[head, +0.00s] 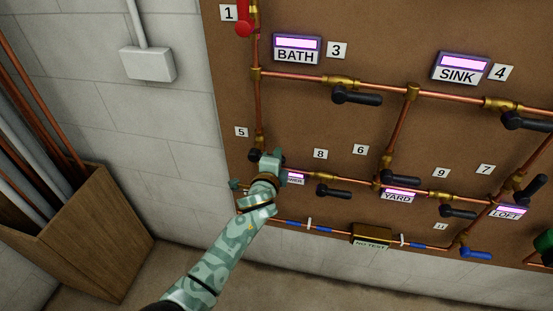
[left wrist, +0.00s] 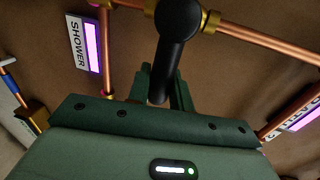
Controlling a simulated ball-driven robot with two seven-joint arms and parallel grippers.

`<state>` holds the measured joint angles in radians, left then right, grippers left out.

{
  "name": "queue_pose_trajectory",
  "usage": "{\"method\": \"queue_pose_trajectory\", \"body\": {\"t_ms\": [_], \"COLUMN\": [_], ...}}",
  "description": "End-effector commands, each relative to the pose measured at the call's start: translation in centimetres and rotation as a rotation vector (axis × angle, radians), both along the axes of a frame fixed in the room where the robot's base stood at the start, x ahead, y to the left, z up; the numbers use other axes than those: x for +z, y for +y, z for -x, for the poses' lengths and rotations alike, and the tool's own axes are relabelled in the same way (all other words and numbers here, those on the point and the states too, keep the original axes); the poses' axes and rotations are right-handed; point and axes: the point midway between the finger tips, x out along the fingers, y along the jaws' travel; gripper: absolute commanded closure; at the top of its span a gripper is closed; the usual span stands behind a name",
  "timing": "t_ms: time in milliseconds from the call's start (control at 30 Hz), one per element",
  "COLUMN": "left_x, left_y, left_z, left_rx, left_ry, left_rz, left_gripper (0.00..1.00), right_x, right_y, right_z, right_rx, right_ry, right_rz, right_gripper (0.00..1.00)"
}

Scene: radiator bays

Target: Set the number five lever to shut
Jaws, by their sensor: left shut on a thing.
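The number 5 tag (head: 241,132) is left of a vertical copper pipe on the brown board. The number five lever (head: 255,155) is black and sits on that pipe below the tag, mostly hidden by my left gripper (head: 268,160). In the left wrist view the black lever (left wrist: 175,45) shows its round hub, and its handle runs down between the fingers of my left gripper (left wrist: 165,92). The handle appears roughly across the pipe there. My left gripper is shut on the handle. My right gripper is not in view.
Other black levers, such as one under BATH (head: 357,96) and one by tag 8 (head: 333,191), are to the right. A red lever (head: 244,20) is above. The SHOWER sign (head: 295,178) is close beside my gripper. A wooden box of pipes (head: 95,235) stands left.

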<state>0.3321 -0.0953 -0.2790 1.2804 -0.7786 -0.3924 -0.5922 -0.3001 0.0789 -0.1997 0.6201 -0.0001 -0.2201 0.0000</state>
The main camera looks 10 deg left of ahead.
Motion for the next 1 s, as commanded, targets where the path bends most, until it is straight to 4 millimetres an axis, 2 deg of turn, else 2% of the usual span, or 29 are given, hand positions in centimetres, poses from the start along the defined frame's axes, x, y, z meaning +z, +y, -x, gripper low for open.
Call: {"method": "queue_pose_trajectory", "body": {"t_ms": [33, 67, 100, 133, 433, 567, 667, 800, 1000], "left_x": [-0.3, -0.3, -0.3, -0.3, -0.1, 0.3, 0.9, 1.6, 2.4], "left_y": [0.0, 0.1, 0.1, 0.1, 0.0, 0.1, 0.1, 0.3, 0.4], "left_z": [0.1, 0.1, 0.1, 0.1, 0.2, 1.7, 3.9, 7.8, 12.7], "left_rx": [0.001, 0.001, 0.001, 0.001, 0.001, 0.001, 0.0, 0.001, 0.001], "left_ry": [0.006, 0.006, 0.006, 0.006, 0.003, 0.004, 0.003, 0.005, 0.005], "left_rz": [-0.006, -0.006, -0.006, -0.005, -0.002, -0.002, -0.001, -0.002, -0.002], "left_gripper": [1.0, 0.73, 0.62, 0.59, 0.59, 0.59, 0.59, 0.59, 0.59], "right_x": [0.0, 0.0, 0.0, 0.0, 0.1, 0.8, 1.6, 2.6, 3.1], "right_y": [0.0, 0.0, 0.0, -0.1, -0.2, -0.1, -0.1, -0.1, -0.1], "right_z": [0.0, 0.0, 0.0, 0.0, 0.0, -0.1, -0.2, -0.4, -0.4], "right_rx": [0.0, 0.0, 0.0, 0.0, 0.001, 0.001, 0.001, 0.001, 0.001], "right_ry": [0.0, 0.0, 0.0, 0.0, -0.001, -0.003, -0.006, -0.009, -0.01], "right_rz": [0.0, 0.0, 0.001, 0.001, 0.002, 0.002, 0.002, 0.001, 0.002], "right_gripper": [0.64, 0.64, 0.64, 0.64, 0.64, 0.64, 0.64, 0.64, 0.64]}}
